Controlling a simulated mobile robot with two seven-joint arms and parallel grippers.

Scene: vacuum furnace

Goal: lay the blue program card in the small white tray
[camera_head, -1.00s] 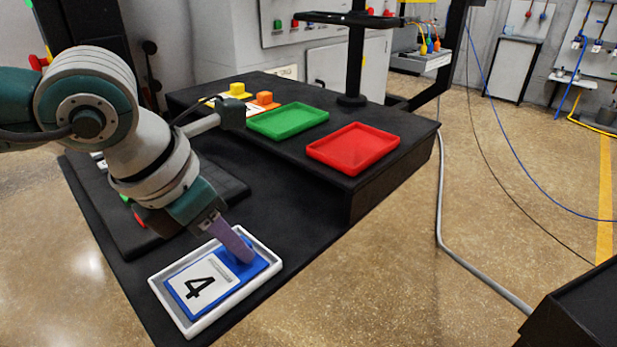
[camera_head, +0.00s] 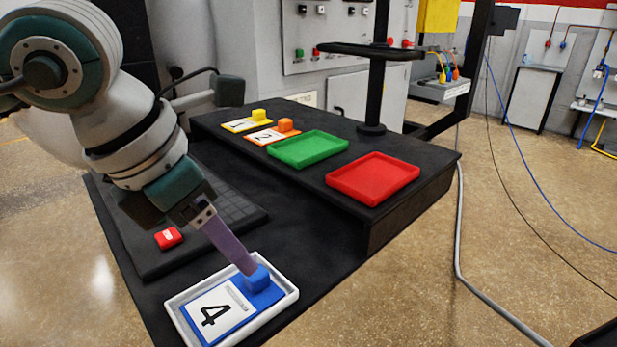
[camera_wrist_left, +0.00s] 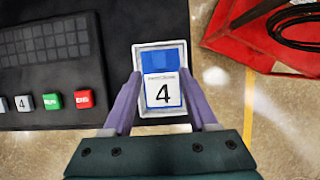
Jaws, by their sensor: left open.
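The blue program card (camera_head: 240,309), with a white label marked 4 and a blue knob (camera_head: 257,279), lies inside the small white tray (camera_head: 176,306). The card (camera_wrist_left: 163,56) and the tray (camera_wrist_left: 148,49) also show in the left wrist view. My left gripper (camera_head: 250,268) is open, its purple fingers at the knob's level in the head view. In the left wrist view its two fingers (camera_wrist_left: 163,80) stand apart on either side of the card, with nothing held between them. The right gripper is not in view.
A green tray (camera_head: 308,149) and a red tray (camera_head: 373,179) sit on the raised black shelf. Yellow card 1 (camera_head: 247,123) and orange card 2 (camera_head: 272,134) lie left of them. A keypad panel with a red button (camera_head: 168,238) is beside the white tray.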

